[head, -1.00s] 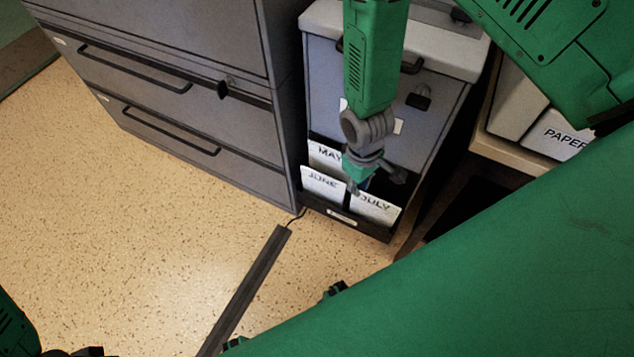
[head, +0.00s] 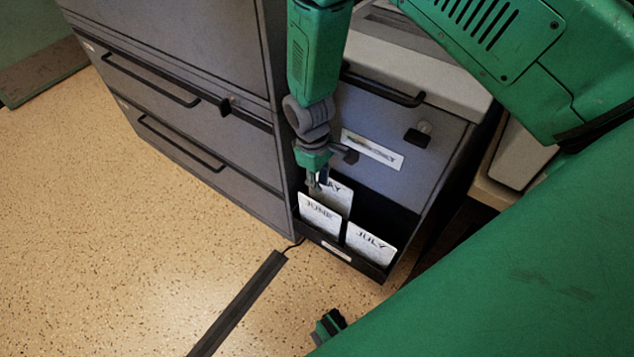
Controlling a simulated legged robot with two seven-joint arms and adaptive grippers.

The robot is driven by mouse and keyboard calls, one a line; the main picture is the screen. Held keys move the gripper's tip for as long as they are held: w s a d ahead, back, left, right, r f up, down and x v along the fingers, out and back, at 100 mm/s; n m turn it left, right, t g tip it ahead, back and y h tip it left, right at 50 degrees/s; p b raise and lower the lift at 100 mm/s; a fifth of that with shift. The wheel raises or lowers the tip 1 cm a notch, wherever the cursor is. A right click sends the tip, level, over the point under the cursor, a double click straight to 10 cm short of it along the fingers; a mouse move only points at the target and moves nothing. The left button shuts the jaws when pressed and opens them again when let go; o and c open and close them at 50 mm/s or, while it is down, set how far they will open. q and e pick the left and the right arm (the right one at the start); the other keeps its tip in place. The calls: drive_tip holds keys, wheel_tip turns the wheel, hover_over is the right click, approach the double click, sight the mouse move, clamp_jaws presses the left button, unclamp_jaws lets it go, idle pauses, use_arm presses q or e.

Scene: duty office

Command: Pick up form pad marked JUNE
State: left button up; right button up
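The form pad marked JUNE (head: 319,216) is a white card standing in a black holder (head: 340,252) low on the front of a grey cabinet. The pad marked MAY (head: 339,197) stands behind it, partly hidden by my gripper. The pad marked JULY (head: 370,246) stands to its right. My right gripper (head: 317,184) points down at the top edge of the JUNE pad, in front of MAY. I cannot tell whether it touches JUNE or whether its fingers are apart.
The grey cabinet (head: 385,128) rises behind the holder. A larger drawer cabinet (head: 215,135) stands close on the left. A dark cable cover (head: 240,302) lies on the speckled floor, which is otherwise clear on the left. A shelf edge (head: 490,192) is at the right.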

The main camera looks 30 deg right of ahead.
drive_tip(key=b, duration=0.3)
hover_over(320, 211)
drive_tip(key=f, duration=0.7)
drive_tip(key=shift+w+d+f, duration=0.15)
drive_tip(key=shift+w+f, duration=0.15)
drive_tip(key=shift+f, duration=0.1)
drive_tip(key=shift+a+f, duration=0.2)
drive_tip(key=shift+f, duration=0.4)
drive_tip(key=f+b, duration=0.2)
drive_tip(key=f, duration=0.1)
drive_tip(key=f+b, duration=0.1)
drive_tip(key=shift+s+d+f, duration=0.15)
drive_tip(key=shift+d+f, duration=0.1)
drive_tip(key=shift+f, duration=0.15)
drive_tip(key=shift+r, duration=0.1)
drive_tip(key=shift+c, duration=0.4)
drive_tip(key=shift+a, duration=0.1)
clamp_jaws()
